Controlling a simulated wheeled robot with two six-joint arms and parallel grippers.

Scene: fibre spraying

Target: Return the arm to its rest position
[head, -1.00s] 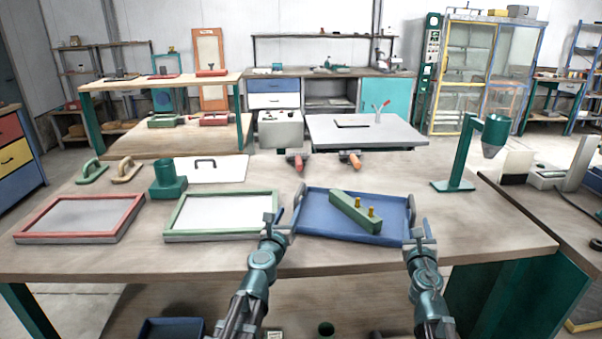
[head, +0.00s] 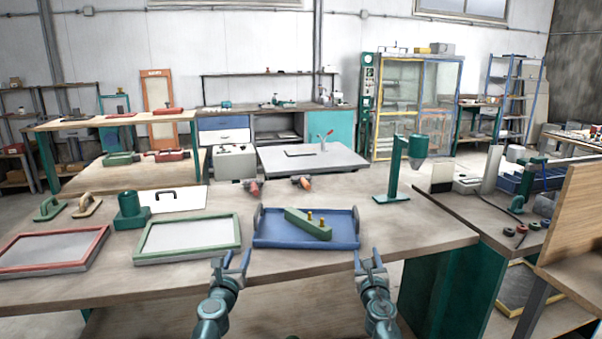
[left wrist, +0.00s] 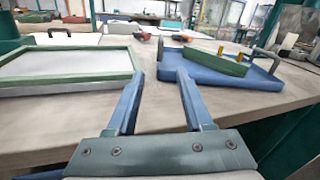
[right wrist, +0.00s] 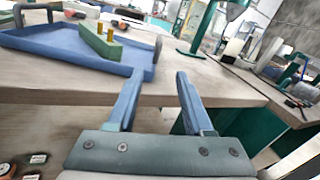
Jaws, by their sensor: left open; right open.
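My left gripper (head: 232,264) is open and empty, in front of the table's front edge and below the blue tray (head: 262,241). In the left wrist view its two fingers (left wrist: 158,90) are spread with nothing between them. My right gripper (head: 371,262) is open and empty, just off the front edge near the tray's right end. Its spread fingers (right wrist: 158,90) also show in the right wrist view. The blue tray lies on the table with a green block (head: 306,224) with yellow pegs in it. Neither gripper touches the tray.
A green-framed screen (head: 188,256) and a red-framed screen (head: 50,266) lie left of the tray on the wooden table (head: 420,236). A green lamp-like stand (head: 394,172) stands at the back right. A side bench (head: 480,205) and a wooden panel (head: 580,220) are further right.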

